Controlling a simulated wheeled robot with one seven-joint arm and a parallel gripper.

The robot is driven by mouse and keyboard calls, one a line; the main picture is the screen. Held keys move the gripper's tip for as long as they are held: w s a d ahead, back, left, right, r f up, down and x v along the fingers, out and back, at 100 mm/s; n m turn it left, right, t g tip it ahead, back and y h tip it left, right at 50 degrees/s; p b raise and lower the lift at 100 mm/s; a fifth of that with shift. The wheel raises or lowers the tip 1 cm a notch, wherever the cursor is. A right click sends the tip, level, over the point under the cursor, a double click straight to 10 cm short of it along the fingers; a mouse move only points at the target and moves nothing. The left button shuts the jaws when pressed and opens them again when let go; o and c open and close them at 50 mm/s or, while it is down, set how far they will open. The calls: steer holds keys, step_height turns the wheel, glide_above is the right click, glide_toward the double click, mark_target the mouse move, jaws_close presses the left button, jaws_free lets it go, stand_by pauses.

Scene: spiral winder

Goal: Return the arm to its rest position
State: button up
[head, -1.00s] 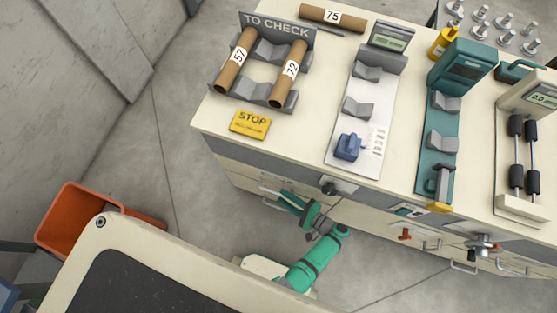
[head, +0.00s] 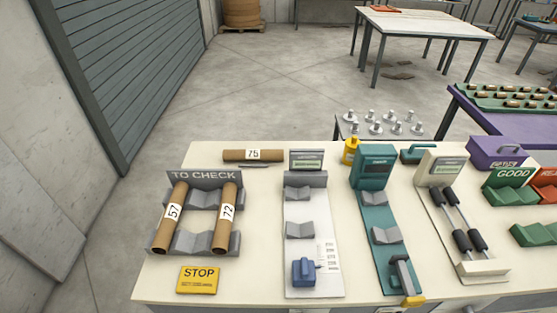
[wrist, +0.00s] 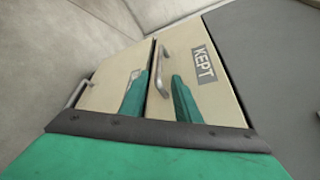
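My gripper (wrist: 163,78) shows only in the wrist view; the head view does not include my arm. Its two green fingers stand apart with nothing between them. Beyond the fingers are cream drawer fronts, one labelled KEPT (wrist: 203,65), with a metal handle (wrist: 162,72) seen past the gap. Whether the fingers are close to the handle I cannot tell.
The bench holds the TO CHECK rack (head: 205,180) with tubes 57 (head: 172,212) and 72 (head: 226,212). Tube 75 (head: 253,155) lies behind it. A yellow STOP sign (head: 198,280) is at the front left. Gauges stand to the right. Floor beyond is open.

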steer(key=shift+s, duration=0.1)
steer(key=s+d+f+g+h, duration=0.1)
steer(key=s+d+f+h, duration=0.55)
steer(key=s+f, duration=0.3)
steer(key=s+d+r+n+t+h, duration=0.1)
steer(key=s+d+r+n+h, duration=0.25)
steer(key=s+d+h, duration=0.2)
steer(key=a+r+n+t+h, duration=0.1)
steer(key=a+r+n+t, duration=0.1)
steer(key=r, duration=1.2)
steer(key=w+a+r+n+t+h, duration=0.1)
steer(key=a+r+t, duration=0.3)
steer(key=r, duration=1)
steer(key=w+a+r+n+t, duration=0.1)
steer(key=a+r+n+t, duration=0.2)
steer(key=r, duration=1.1)
steer(key=shift+a+t+h, duration=0.25)
steer(key=shift+t+h, duration=0.15)
steer(key=shift+t, duration=0.7)
steer(key=shift+w, duration=0.1)
